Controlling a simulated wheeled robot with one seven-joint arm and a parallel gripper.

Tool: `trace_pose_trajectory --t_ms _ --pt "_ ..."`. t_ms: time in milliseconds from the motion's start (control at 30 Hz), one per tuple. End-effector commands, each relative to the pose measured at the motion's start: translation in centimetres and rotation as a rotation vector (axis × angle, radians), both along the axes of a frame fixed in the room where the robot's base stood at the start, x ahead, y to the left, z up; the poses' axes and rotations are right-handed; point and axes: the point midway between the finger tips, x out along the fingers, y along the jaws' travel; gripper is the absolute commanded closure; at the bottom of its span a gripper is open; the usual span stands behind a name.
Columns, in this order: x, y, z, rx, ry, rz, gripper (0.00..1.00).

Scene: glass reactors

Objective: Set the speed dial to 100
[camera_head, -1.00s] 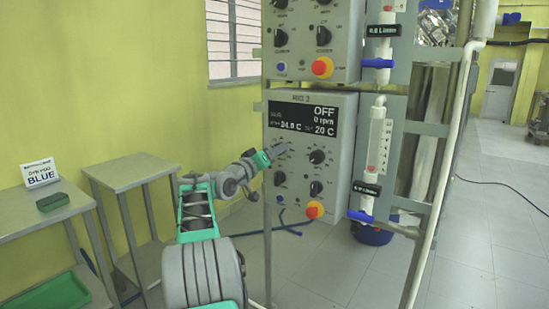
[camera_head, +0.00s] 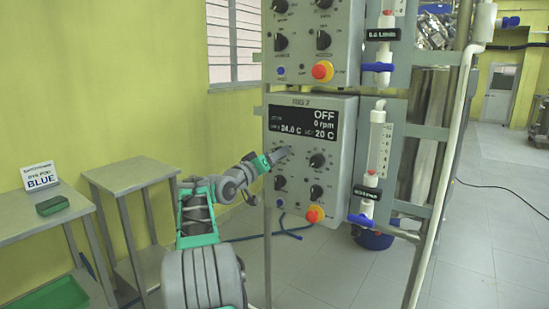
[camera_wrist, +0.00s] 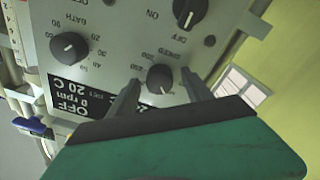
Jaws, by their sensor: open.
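The speed dial (camera_wrist: 160,78) is a dark round knob marked SPEED on the grey rig panel (camera_head: 335,175), seen upside down in the wrist view. My gripper (camera_wrist: 160,76) is open, one finger on each side of the dial. I cannot tell whether the fingers touch it. In the head view my gripper (camera_head: 281,154) is at the panel's upper left knob and covers the dial. The black display (camera_head: 303,123) reads OFF, 0 rpm, 24.0 C and 20 C.
The bath dial (camera_wrist: 69,46) sits beside the speed dial. An on/off knob (camera_wrist: 189,12) and a red-yellow button (camera_head: 314,214) are on the same panel. A second panel (camera_head: 312,40) is above. A flow tube with blue valve (camera_head: 361,219) stands to the right.

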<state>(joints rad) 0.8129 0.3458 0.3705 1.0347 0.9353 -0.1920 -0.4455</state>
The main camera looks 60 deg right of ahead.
Motion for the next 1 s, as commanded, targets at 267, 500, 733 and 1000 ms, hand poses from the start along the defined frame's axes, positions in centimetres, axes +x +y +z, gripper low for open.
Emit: trace_pose_trajectory --t_ms 267,500,733,1000 --pt "0.5 2.3 0.0 0.000 -0.001 0.004 0.42" --pt "1.2 6.8 -0.5 0.001 0.000 0.003 0.42" --pt "1.2 7.7 -0.7 0.000 0.000 0.000 0.42" --pt "1.2 7.7 -0.7 0.000 0.000 0.000 0.42"
